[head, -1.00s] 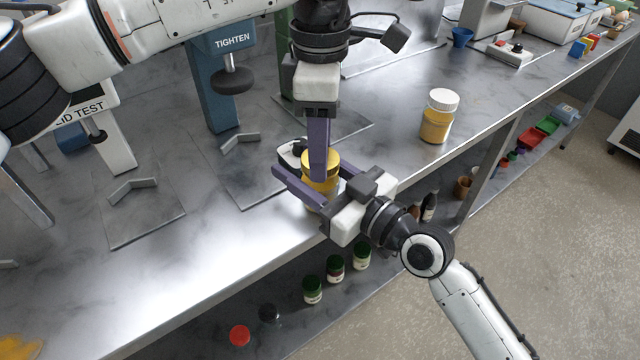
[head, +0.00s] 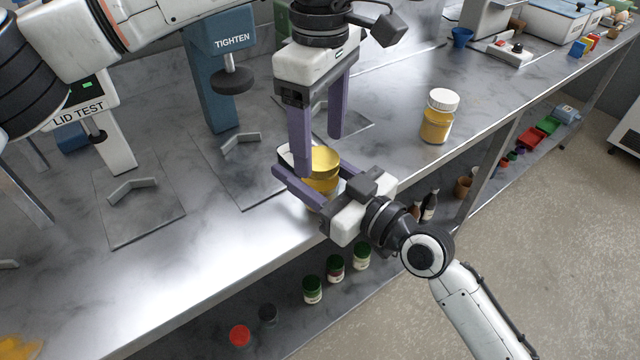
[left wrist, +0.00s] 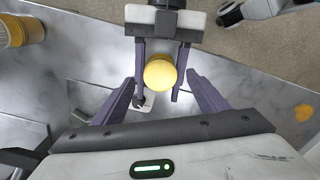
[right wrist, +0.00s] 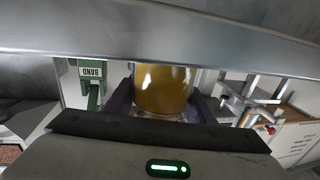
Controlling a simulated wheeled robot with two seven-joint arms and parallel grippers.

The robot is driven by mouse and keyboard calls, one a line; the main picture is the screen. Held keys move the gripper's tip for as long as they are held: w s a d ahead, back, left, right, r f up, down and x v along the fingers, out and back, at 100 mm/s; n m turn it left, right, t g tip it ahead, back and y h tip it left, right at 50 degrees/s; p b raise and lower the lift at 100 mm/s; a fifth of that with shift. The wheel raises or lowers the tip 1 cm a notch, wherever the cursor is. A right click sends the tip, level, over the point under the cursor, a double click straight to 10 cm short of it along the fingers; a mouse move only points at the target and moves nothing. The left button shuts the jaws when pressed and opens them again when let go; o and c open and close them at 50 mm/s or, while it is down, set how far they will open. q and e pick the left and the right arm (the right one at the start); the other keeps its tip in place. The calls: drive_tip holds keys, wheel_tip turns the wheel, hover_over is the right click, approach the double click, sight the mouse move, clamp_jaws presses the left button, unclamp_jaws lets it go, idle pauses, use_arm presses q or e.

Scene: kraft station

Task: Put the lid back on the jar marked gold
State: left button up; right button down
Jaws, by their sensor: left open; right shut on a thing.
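A jar of yellow-gold contents (head: 319,187) stands upright near the table's front edge, with a gold lid (head: 325,161) on its top. I cannot tell how tightly the lid sits, and no marking on the jar is readable. My right gripper (head: 312,180) is shut around the jar's body; the jar also shows between its fingers in the right wrist view (right wrist: 163,90). My left gripper (head: 320,153) points down above the jar, open, its fingers apart on either side of the lid. The left wrist view shows the round lid (left wrist: 160,73) from above, clear of the left fingers.
A second yellow jar with a white lid (head: 437,116) stands to the right. The blue TIGHTEN press (head: 214,85) and the LID TEST stand (head: 112,138) are behind on the left. Several small jars (head: 335,269) are on the shelf below.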

sight(335, 189)
use_arm(q)
wheel_tip(335, 189, up, 10)
idle(0.3)
drive_tip(key=shift+r, duration=0.1)
use_arm(e)
drive_tip(key=c, duration=0.7)
unclamp_jaws()
drive_tip(key=shift+c, duration=0.2)
drive_tip(key=b+v, duration=0.1)
drive_tip(key=v, duration=0.8)
drive_tip(key=shift+s+f+b, duration=0.15)
drive_tip(key=shift+b, duration=0.15)
use_arm(q)
drive_tip(key=shift+f, duration=0.85)
use_arm(e)
drive_tip(key=shift+s+d, duration=0.35)
drive_tip(key=shift+d, duration=0.1)
